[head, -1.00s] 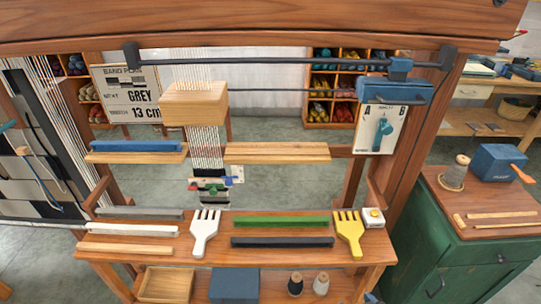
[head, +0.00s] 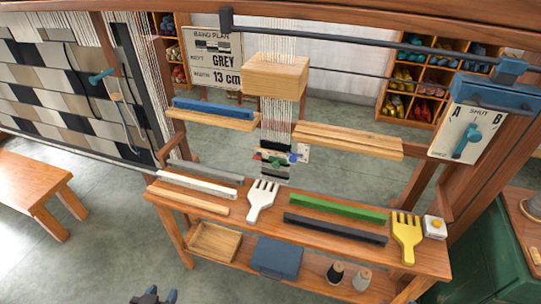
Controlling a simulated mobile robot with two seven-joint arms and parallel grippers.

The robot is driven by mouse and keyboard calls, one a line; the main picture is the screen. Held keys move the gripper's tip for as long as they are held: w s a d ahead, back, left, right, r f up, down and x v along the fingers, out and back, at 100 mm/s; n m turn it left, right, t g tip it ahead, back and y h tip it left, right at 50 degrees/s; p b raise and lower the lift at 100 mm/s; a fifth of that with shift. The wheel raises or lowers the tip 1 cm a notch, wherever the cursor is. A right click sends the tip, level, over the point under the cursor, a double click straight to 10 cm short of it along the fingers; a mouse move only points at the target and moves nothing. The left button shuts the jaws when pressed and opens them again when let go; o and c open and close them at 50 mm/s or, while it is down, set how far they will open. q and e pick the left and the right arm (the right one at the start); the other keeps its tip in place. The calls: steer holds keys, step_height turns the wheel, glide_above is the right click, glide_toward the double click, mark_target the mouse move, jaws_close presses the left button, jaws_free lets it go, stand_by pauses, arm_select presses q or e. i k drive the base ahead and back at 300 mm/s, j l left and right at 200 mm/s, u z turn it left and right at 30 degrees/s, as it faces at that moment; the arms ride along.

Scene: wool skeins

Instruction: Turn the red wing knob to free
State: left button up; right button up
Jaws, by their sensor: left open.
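A small cluster of coloured knobs (head: 275,159) sits at the lower end of the white warp threads, above the loom's front shelf. Any red there is too small to make out clearly, so I cannot tell how the red wing knob is turned. My left gripper (head: 152,296) is open at the bottom edge, well below and left of the knobs, and touches nothing I can see. My right gripper does not show.
The loom shelf (head: 195,208) holds a white comb (head: 262,200), a yellow comb (head: 407,236) and several bars. A wooden block (head: 275,76) hangs around the threads. A switch plate (head: 466,134) marked A and B is at right. A bench (head: 30,180) stands at left.

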mark_target(258, 157)
steer(key=i+j+u, duration=0.15)
steer(key=j, duration=0.25)
steer(key=j+u, duration=0.15)
steer(key=j, duration=0.2)
steer(key=i+j+u, duration=0.15)
steer(key=j, duration=0.2)
steer(key=i+j+u, duration=0.15)
steer(key=j, duration=0.2)
